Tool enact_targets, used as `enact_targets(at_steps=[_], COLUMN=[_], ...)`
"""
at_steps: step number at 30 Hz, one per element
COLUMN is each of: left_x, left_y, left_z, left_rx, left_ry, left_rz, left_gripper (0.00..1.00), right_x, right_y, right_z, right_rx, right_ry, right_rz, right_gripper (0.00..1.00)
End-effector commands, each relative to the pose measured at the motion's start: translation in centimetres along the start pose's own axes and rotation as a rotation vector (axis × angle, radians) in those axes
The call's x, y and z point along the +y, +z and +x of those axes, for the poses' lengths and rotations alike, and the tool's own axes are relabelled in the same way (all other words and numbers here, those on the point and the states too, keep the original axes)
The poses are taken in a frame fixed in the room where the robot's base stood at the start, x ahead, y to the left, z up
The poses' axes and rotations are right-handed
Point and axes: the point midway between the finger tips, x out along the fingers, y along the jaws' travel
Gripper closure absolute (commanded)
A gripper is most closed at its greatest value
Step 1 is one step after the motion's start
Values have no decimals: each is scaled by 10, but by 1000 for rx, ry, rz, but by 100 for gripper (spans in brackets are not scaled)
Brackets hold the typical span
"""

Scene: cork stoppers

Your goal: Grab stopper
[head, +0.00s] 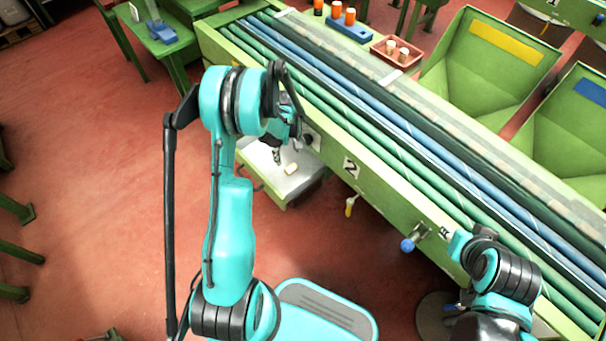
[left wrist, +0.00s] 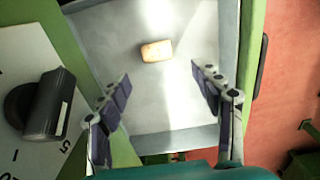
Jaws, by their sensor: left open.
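A cork stopper (head: 291,169) lies on the pale floor of an open green drawer or tray (head: 311,181) low on the front of the green bench. In the left wrist view the stopper (left wrist: 157,51) lies on its side, beyond and between the fingertips. My left gripper (left wrist: 162,82) is open and empty above the tray, its two fingers wide apart, not touching the stopper. In the head view the left gripper (head: 280,155) is partly hidden by its own arm. My right arm shows at the lower right, but its gripper jaws cannot be made out.
A dark knob (left wrist: 45,103) on a numbered white dial stands left of the tray. The bench (head: 350,171) carries blue and green rollers. A reddish tray (head: 376,47) with corks and a blue rack (head: 350,30) stand behind. Green bins (head: 490,65) are at right.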

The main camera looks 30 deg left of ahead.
Motion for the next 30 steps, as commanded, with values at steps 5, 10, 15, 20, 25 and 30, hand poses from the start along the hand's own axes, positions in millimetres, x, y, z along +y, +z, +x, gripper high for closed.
enact_targets(at_steps=[5,10,15,20,25,30], left_x=[0,0,3,2,2,2], left_y=[0,2,8,7,8,8], left_z=[21,35,62,78,77,77], left_rx=[-3,-2,-2,-2,-2,-2], left_ry=[-3,-3,-2,-2,-2,-2], left_rz=[-7,-6,-5,-6,-5,-5], left_gripper=[34,34,34,34,34,65], right_x=[0,0,0,0,0,0], right_y=[5,10,20,24,23,23], right_z=[8,14,28,34,32,32], right_rx=[0,0,0,0,0,0], right_ry=[0,0,0,0,0,0], right_rz=[0,0,0,0,0,0], right_gripper=[69,69,69,69,69,69])
